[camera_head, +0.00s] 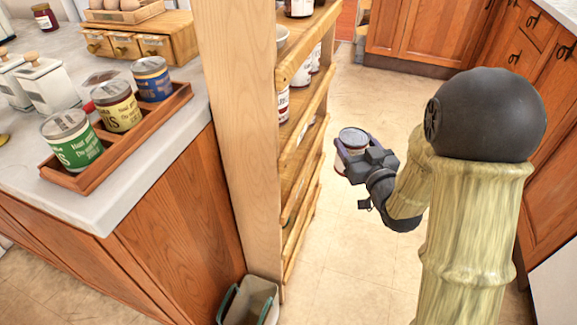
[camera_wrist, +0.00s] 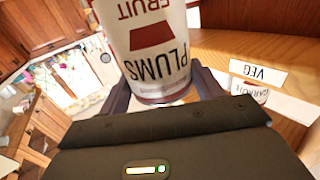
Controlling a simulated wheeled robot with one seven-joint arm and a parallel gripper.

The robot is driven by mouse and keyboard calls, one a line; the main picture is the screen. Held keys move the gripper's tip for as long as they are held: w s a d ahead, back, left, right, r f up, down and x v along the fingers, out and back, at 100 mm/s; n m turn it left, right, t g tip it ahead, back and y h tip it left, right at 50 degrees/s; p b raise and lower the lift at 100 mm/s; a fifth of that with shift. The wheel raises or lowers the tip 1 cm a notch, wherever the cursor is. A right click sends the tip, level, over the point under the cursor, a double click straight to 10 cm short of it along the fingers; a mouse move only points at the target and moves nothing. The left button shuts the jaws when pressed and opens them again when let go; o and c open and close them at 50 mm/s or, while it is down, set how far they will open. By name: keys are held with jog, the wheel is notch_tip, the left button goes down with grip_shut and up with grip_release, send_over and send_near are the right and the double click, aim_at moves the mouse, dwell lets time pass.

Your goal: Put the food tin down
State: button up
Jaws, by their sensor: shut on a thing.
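The food tin (camera_wrist: 150,45) is white with a dark red band and reads PLUMS and FRUIT, upside down in the wrist view. My gripper (camera_wrist: 162,92) is shut on it, with one dark finger on each side. In the head view the tin (camera_head: 353,137) shows its metal lid, and my gripper (camera_head: 358,155) holds it in the air just right of the wooden shelf unit (camera_head: 235,130). In the wrist view a shelf board (camera_wrist: 225,45) with a VEG label (camera_wrist: 258,73) lies right of the tin, apart from it.
Several jars and tins stand on the shelves, partly hidden by the side panel. A counter at the left bears a wooden tray (camera_head: 150,125) with three tins. A bin (camera_head: 250,301) stands on the floor by the shelf foot. Floor (camera_head: 335,250) is clear below my gripper.

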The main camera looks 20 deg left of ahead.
jog(key=s+a+f+n+g+y+b, duration=0.1)
jog(key=s+a+n+g+y+b, duration=0.1)
jog(key=s+b, duration=0.4)
jog(key=s+a+f+n+g+y+b, duration=0.2)
jog(key=s+b, duration=0.5)
jog(key=b, duration=0.1)
jog(key=shift+s+a+f+y, duration=0.15)
jog(key=shift+a+f+y, duration=0.15)
jog(key=shift+a+y, duration=0.1)
jog(key=shift+a+r, duration=0.1)
jog(key=p+x, duration=1.2)
jog(key=x, duration=0.2)
jog(key=shift+w, duration=0.3)
jog(key=shift+a, duration=0.15)
